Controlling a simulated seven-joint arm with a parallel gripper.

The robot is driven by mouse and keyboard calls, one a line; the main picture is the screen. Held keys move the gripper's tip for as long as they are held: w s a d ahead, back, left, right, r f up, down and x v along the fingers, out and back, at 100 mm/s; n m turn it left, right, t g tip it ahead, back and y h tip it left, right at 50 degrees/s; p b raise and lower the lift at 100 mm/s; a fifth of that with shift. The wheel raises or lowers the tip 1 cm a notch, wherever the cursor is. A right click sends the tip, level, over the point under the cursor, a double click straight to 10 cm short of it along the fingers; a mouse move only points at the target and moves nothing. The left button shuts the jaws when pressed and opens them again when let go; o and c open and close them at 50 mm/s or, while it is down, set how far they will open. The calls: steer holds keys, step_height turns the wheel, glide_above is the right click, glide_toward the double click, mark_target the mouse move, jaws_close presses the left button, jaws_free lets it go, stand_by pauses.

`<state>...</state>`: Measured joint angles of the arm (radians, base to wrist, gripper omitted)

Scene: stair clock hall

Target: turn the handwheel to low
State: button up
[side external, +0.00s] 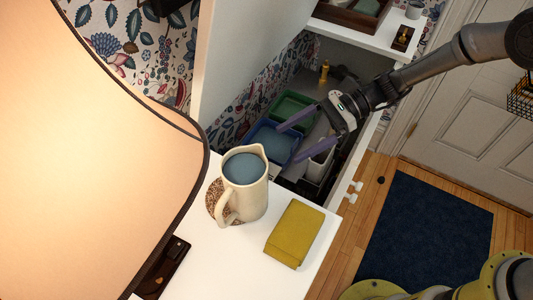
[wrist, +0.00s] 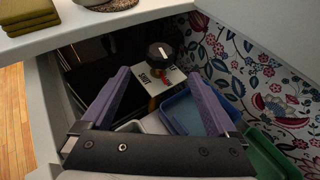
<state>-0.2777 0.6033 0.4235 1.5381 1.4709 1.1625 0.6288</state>
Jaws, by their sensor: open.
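The handwheel (wrist: 160,54) is a dark round knob with a pale mark on its face, in the upper middle of the wrist view. It sits by a white plate (wrist: 143,75) that reads "SHUT"; other coloured lettering on the plate is too small to read surely. My gripper (wrist: 158,78) has two purple fingers, spread open and empty. The wheel shows beyond the fingertips, roughly between them, and appears apart from them. In the side view my gripper (side external: 290,143) reaches into the recess below the white top, and I cannot make out the wheel there.
A blue bin (wrist: 178,122) and a green bin (wrist: 268,155) lie below and right of the fingers. A white ledge (side external: 215,262) carries a jug (side external: 251,203) and a folded yellow cloth (side external: 294,233). A large lampshade (side external: 100,130) fills the side view's left.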

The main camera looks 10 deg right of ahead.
steer(key=x, duration=0.7)
steer(key=shift+a, duration=0.2)
steer(key=c, duration=1.4)
steer(key=shift+o, duration=0.2)
steer(key=shift+w+a+n+g+h, duration=0.1)
steer(key=shift+w+n+g+h, duration=0.1)
steer(key=shift+n+g, duration=0.6)
steer(key=shift+w+n+g+h, duration=0.1)
steer(key=shift+n+g+h, duration=0.1)
steer(key=shift+n+g, duration=0.6)
steer(key=o, duration=1.4)
steer(key=shift+g, duration=0.3)
steer(key=shift+c, duration=0.2)
steer(key=v, duration=1.4)
steer(key=shift+s, duration=0.15)
